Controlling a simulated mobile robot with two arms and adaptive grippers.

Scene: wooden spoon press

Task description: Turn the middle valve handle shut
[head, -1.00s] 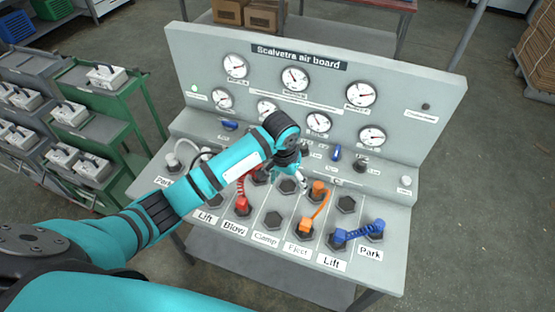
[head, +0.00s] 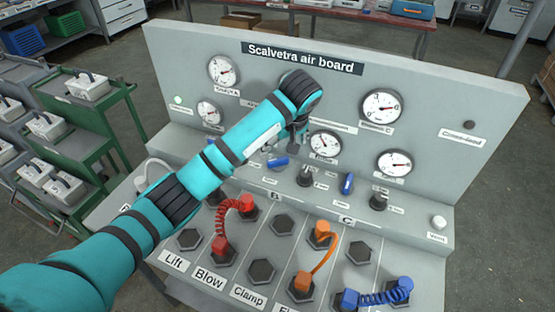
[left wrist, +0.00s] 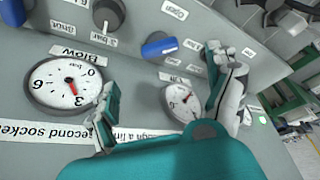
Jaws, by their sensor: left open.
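The middle valve handle (head: 277,162) is blue and lies nearly crosswise on the board's sloping ledge, partly beside my arm. In the left wrist view this blue handle (left wrist: 159,47) appears beyond the gap between my fingers, apart from them, with small labels around it. My left gripper (head: 299,138) is above and behind the handle in the head view, in front of the upright gauge panel. In the left wrist view the left gripper (left wrist: 166,80) has its fingers wide apart with nothing between them. My right gripper is not in view.
A black knob (head: 305,176) stands close right of the middle handle. Another blue handle (head: 347,183) points lengthwise farther right, beside a second black knob (head: 379,200). A red hose (head: 232,211) and an orange hose (head: 325,249) arch over the front sockets. Gauges line the panel (head: 440,90).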

